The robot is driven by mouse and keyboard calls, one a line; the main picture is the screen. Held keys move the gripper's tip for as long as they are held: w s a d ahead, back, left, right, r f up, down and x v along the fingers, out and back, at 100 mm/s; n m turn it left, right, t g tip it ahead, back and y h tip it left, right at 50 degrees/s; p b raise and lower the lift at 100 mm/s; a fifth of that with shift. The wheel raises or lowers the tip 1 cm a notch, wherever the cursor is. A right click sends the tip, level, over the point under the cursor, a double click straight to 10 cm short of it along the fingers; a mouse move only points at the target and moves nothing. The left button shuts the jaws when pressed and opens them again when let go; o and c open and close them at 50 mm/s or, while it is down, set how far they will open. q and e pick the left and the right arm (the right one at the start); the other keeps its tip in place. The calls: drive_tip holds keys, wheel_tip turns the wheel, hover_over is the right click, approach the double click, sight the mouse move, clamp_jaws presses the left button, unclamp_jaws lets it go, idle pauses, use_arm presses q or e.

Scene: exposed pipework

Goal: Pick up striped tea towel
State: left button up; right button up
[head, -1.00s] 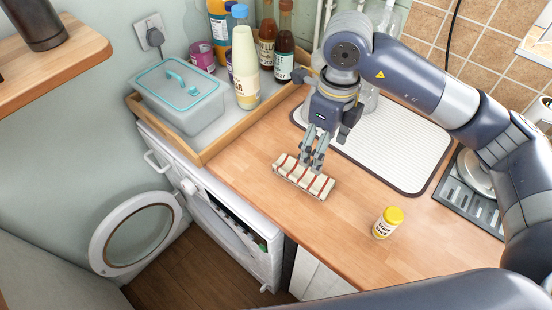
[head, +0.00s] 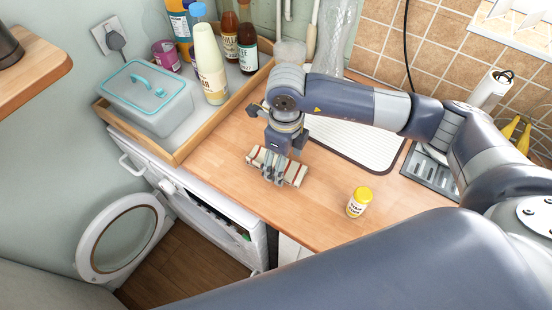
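The striped tea towel (head: 293,174) is a small folded cream bundle with dark red stripes. It lies on the wooden worktop near the front edge, above the washing machine. My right gripper (head: 273,178) points down over the middle of the towel. Its fingers overlap the towel and hide part of it. I cannot tell whether they are closed on the cloth or only around it. The towel appears to rest on the worktop. My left gripper is not in view.
A yellow-lidded jar (head: 359,202) stands right of the towel. A wooden tray (head: 181,152) with bottles and a lidded box (head: 148,98) is to the left. A white draining mat (head: 352,141) lies behind. The washing machine door (head: 121,238) hangs open below.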

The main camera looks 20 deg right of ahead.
drive_tip(key=shift+f, duration=0.7)
drive_tip(key=c, duration=1.2)
drive_tip(key=shift+o, duration=0.2)
